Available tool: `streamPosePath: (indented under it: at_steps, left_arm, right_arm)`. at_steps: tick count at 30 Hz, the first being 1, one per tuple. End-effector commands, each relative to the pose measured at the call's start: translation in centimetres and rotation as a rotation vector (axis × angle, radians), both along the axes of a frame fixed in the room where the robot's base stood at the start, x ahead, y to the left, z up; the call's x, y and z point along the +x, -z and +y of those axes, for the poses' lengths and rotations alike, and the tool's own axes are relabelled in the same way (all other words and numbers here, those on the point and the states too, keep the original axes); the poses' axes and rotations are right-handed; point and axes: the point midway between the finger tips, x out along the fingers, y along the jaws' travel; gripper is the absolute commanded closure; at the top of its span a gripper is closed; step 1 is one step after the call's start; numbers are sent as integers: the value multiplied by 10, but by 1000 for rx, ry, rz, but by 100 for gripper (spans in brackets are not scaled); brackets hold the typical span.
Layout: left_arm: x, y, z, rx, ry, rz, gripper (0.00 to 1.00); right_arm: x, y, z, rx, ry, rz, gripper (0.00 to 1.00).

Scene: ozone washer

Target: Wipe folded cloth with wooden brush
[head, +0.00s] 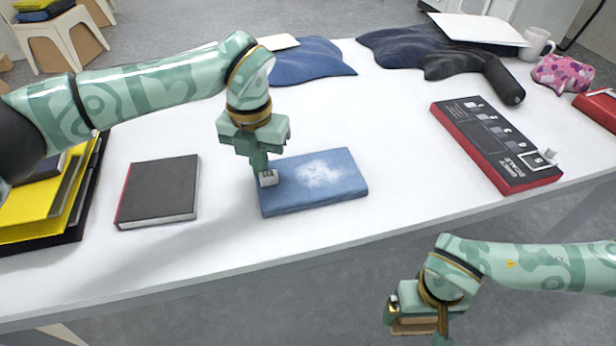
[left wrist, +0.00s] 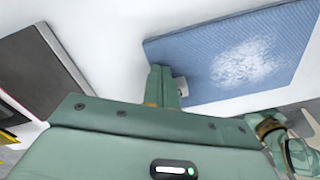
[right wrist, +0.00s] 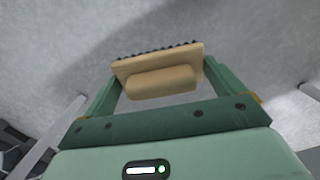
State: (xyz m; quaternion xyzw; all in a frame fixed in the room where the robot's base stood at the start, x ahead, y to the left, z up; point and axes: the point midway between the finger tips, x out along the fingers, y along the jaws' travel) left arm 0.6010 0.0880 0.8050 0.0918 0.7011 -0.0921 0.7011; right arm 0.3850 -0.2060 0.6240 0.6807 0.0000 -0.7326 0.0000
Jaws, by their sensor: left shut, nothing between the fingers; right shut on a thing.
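A folded blue cloth (head: 335,185) with a white powdery patch lies flat on the white table; it also shows in the left wrist view (left wrist: 185,60). My left gripper (head: 266,178) is shut and empty, pointing down at the cloth's left edge. A small whitish block-like thing shows at its fingertips; I cannot tell whether it touches the cloth. My right gripper (head: 418,322) is beyond the table's front edge, shut on the wooden brush (right wrist: 160,78). In the right wrist view the brush's dark bristles face away from the gripper.
A dark book (head: 158,190) lies left of the cloth, and yellow and black folders (head: 40,215) lie further left. A black and red box (head: 495,145) lies to the right. Dark clothes (head: 305,62) lie at the back. The table between cloth and box is clear.

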Motion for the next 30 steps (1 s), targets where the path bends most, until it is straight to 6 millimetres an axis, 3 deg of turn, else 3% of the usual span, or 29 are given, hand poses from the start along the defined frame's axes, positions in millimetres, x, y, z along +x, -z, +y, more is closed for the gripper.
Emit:
streamPosePath:
  at_steps: [4,21,30]
  left_arm:
    - [0,-5,0,0,-1,-2,100]
    - [0,-59,0,0,0,-4,100]
    - [0,-60,0,0,0,0,100]
  right_arm:
    - [0,-4,0,0,0,-5,24]
    - [4,-58,0,0,0,-54,24]
    - [4,-59,0,0,0,-55,24]
